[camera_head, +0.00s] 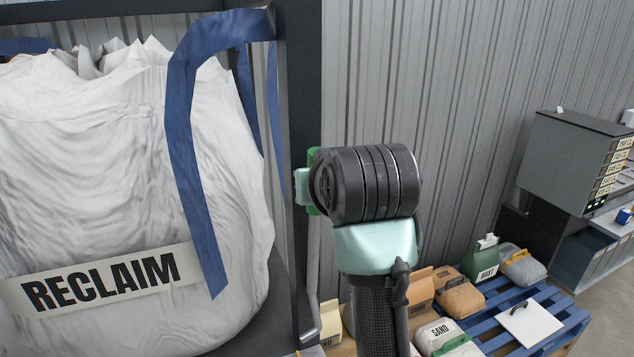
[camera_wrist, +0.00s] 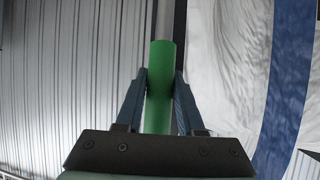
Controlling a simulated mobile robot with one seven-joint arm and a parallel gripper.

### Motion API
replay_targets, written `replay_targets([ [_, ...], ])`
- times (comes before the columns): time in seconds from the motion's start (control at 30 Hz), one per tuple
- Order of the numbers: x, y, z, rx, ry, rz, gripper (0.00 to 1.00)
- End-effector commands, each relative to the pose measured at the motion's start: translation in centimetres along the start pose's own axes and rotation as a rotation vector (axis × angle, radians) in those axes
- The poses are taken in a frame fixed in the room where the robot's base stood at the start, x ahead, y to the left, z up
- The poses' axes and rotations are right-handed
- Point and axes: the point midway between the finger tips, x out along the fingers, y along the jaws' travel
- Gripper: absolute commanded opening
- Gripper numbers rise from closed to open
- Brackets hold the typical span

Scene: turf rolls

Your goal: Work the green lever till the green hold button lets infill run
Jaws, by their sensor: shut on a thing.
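The green lever (camera_wrist: 159,88) stands between the two dark fingers of my gripper (camera_wrist: 160,76) in the wrist view. In the head view, only slivers of green (camera_head: 313,155) show beside the dark post, left of my black wrist, which hides most of the grip. I cannot make out the green hold button or any infill running in either view.
A large white RECLAIM bag (camera_head: 110,200) with blue straps (camera_head: 190,150) hangs in a dark frame (camera_head: 298,80) at the left. Bags, including SAND (camera_head: 440,333), sit on a blue pallet (camera_head: 555,318) at lower right. A grey cabinet (camera_head: 560,160) stands beyond.

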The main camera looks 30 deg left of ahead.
Motion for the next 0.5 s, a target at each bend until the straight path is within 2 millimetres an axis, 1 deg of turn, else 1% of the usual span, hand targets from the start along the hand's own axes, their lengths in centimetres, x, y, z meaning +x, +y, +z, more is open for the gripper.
replay_targets([
  [0.03,-0.1,-0.03,-0.27,-0.002,0.009,0.0,0.0],
  [0.07,-0.1,-0.03,-0.26,-0.002,0.009,0.0,0.43],
  [0.1,-0.1,-0.03,-0.25,-0.002,0.008,0.0,0.5],
  [0.2,-0.08,-0.02,-0.18,-0.001,0.006,0.0,0.67],
  [0.5,-0.13,0.0,-0.06,0.0,0.003,0.0,0.67],
])
